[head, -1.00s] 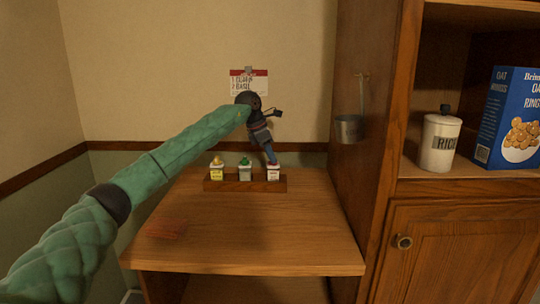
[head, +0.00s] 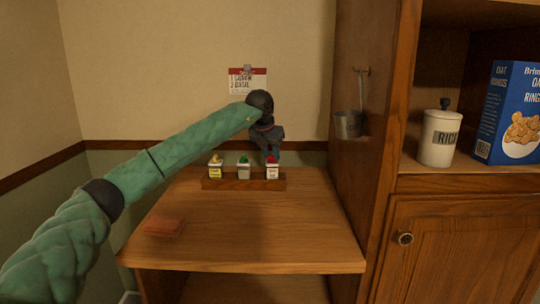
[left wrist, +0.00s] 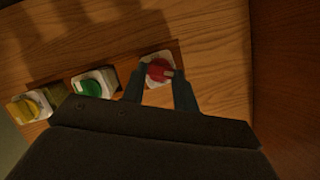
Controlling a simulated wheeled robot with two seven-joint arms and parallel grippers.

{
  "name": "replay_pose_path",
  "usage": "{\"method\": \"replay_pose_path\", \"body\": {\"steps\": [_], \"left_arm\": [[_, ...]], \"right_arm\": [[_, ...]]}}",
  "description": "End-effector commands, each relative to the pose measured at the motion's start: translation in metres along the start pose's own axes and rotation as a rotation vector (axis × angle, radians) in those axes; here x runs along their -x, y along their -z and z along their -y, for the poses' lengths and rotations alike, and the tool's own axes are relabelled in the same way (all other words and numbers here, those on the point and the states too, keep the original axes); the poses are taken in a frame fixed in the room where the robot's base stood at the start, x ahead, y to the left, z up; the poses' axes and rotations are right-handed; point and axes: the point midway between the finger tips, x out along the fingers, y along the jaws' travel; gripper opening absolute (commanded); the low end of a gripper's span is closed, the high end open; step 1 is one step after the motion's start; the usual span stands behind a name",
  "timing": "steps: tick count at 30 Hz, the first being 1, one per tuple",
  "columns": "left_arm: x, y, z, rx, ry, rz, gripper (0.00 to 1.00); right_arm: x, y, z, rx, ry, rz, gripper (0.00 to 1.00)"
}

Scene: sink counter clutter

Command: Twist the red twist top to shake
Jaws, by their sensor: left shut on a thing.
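The red twist top (head: 271,158) sits on the right-hand white container (head: 272,172) in the wooden rack. It also shows in the left wrist view (left wrist: 158,71), between the two fingers. My left gripper (head: 270,150) comes down from above and is shut on the red twist top. In the left wrist view its fingers (left wrist: 159,75) stand on either side of the top. The gripper's dark body hides part of the rack there. My right gripper is in neither view.
Containers with a green top (head: 244,159) and a yellow top (head: 216,159) stand left of it in the rack (head: 228,184). A reddish block (head: 164,226) lies front left. A tall wooden cabinet side (head: 372,130) with a hanging metal cup (head: 348,124) rises at right. The counter's front middle is clear.

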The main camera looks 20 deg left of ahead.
Motion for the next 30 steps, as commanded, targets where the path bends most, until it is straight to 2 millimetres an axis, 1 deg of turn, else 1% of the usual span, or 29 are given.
{"method": "replay_pose_path", "body": {"steps": [1, 7, 12, 18, 30], "left_arm": [[-0.001, 0.0, 0.001, 0.036, -0.015, 0.002, 0.06], [-0.001, 0.0, 0.003, 0.188, -0.078, 0.001, 0.06], [-0.001, -0.001, 0.004, 0.293, -0.121, 0.002, 0.06], [-0.001, -0.001, 0.005, 0.376, -0.155, 0.001, 0.06], [0.0, -0.001, 0.005, 0.434, -0.179, 0.0, 0.06]], "right_arm": [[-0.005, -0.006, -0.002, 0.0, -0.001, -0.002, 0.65], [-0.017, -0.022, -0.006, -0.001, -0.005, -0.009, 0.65], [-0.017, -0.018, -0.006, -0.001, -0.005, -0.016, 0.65], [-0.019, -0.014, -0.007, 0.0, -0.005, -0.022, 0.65], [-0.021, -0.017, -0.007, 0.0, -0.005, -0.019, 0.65]]}}
